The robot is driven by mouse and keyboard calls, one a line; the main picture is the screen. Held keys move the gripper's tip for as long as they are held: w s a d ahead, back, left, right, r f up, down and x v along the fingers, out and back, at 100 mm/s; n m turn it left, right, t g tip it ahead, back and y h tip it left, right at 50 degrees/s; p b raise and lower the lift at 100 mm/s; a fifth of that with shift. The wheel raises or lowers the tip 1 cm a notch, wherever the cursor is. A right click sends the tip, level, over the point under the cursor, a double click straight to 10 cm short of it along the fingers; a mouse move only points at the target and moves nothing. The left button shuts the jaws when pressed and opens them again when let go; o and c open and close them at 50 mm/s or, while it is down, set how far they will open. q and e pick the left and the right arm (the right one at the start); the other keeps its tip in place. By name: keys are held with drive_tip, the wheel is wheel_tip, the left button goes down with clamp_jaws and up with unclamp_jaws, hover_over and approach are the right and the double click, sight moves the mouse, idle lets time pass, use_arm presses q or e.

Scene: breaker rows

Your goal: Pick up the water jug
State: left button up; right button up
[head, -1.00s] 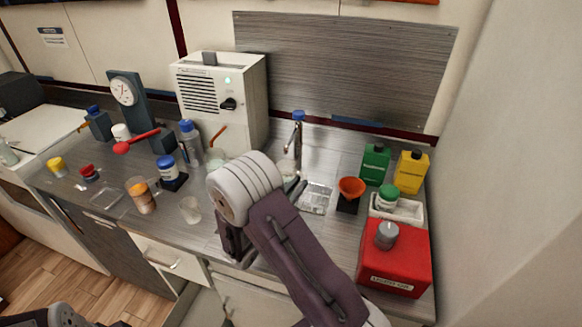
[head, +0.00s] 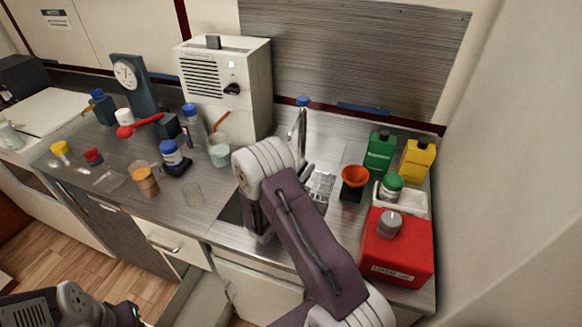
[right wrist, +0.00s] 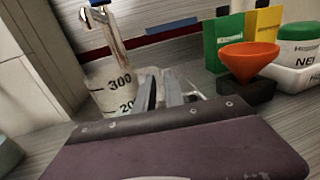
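The water jug (right wrist: 108,84) is a clear container with black 300 and 200 marks. It stands under the metal tap in the right wrist view, at the left of the fingers. In the head view my right arm hides most of that spot. My right gripper (right wrist: 168,88) shows grey fingers with a small gap between them and nothing clearly held; whether they touch the jug I cannot tell. My left arm is at the bottom left of the head view, and its gripper (head: 128,314) is dark and partly cut off.
The tap (head: 298,130) rises behind my right arm. An orange funnel (head: 355,176), a green bottle (head: 380,155), a yellow bottle (head: 416,162) and a red box (head: 397,250) stand at the right. A white machine (head: 225,90), cups and bottles fill the left counter.

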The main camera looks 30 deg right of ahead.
drive_tip(key=shift+x, duration=1.2)
drive_tip(key=shift+s+f, duration=0.1)
drive_tip(key=shift+a, duration=0.1)
clamp_jaws()
idle(0.4)
drive_tip(key=shift+a+r, duration=0.1)
drive_tip(key=shift+r, duration=1.75)
drive_tip(key=v, duration=1.7)
drive_tip(key=shift+s+a+b, duration=0.15)
drive_tip(key=shift+a+b, duration=0.2)
drive_tip(key=shift+b, duration=0.05)
drive_tip(key=shift+f, duration=0.1)
